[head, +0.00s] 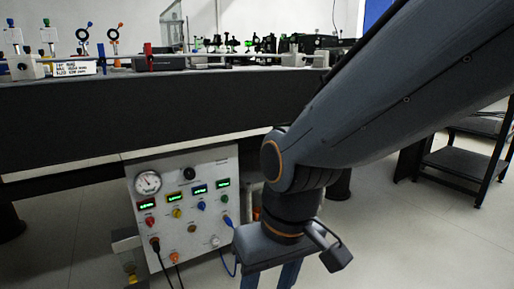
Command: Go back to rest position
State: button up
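My arm comes in from the upper right of the head view and bends down at its wrist. My gripper (270,277) hangs at the bottom of the picture, pointing down in front of the lower right of a white control panel. The tops of its two blue-grey fingers show with a gap between them. The fingertips are cut off by the lower edge, so whether it is open, shut or holding anything is hidden.
The control panel (184,228) has a round gauge (148,182), green displays, coloured knobs and plugged cables (235,262). A dark optical bench (120,118) carrying optics runs above it. A black shelf cart (455,160) stands at right. Bare floor (400,235) shows at lower right.

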jog(key=s+a+r+n, duration=0.1)
jog(key=s+a+r, duration=0.15)
jog(key=s, duration=0.25)
jog(key=d+r+m+p, duration=0.3)
jog(key=d+r+p, duration=0.7)
jog(key=r+p, duration=0.4)
jog(key=d+r+m+h+p, duration=0.1)
jog(key=d+r+m+p, duration=0.2)
jog(key=d+r+p, duration=0.7)
notch_tip(320, 180, up, 4)
jog(key=p, duration=1.4)
jog(key=shift+g+h, duration=0.3)
jog(key=shift+g, duration=0.1)
jog(key=shift+d, duration=0.1)
